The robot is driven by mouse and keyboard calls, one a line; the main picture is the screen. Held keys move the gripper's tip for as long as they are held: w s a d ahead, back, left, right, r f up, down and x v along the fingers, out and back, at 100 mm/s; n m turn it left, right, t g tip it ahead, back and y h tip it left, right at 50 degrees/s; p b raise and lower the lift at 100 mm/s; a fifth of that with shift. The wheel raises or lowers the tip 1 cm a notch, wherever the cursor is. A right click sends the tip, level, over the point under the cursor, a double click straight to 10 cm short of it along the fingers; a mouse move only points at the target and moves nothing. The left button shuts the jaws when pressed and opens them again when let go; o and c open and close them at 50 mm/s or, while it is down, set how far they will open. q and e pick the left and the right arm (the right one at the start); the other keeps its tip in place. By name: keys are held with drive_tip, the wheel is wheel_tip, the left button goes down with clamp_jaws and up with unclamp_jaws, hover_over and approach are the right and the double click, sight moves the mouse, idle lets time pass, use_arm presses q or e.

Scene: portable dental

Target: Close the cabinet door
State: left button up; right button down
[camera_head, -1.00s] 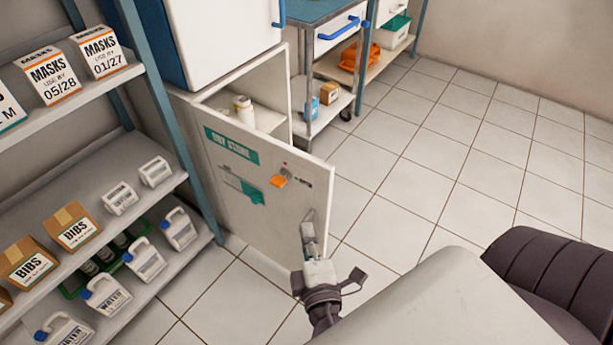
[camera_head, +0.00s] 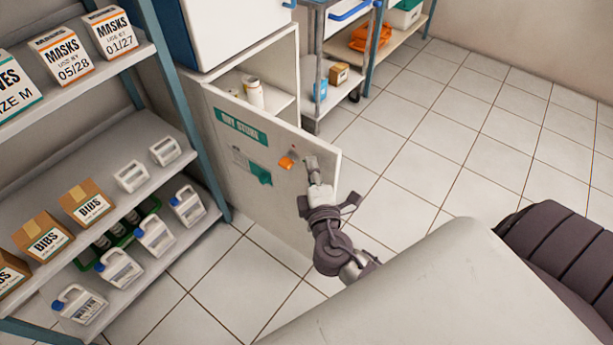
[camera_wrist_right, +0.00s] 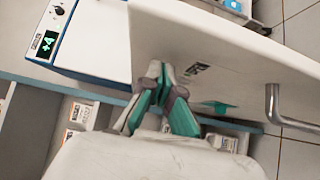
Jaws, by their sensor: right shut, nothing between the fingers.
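The cabinet door (camera_head: 240,165) stands open at the centre left of the head view, hinged at its left side. Its outer face carries a green sign and small stickers. The cabinet (camera_head: 285,52) behind it shows a shelf with white bottles. My right gripper (camera_head: 313,163) is shut and empty, in front of the door's outer face near its free edge. I cannot tell whether it touches. In the right wrist view the fingertips (camera_wrist_right: 162,68) lie over the white door panel (camera_wrist_right: 215,45), with the metal handle (camera_wrist_right: 274,105) to their right. My left gripper is not in view.
A shelf rack (camera_head: 165,75) with boxes and jugs stands left of the door. A cart (camera_head: 325,60) stands beyond the cabinet. Floor (camera_head: 420,160) right of the door is clear.

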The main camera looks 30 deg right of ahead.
drive_tip(key=shift+w+d, duration=0.15)
drive_tip(key=shift+d, duration=0.2)
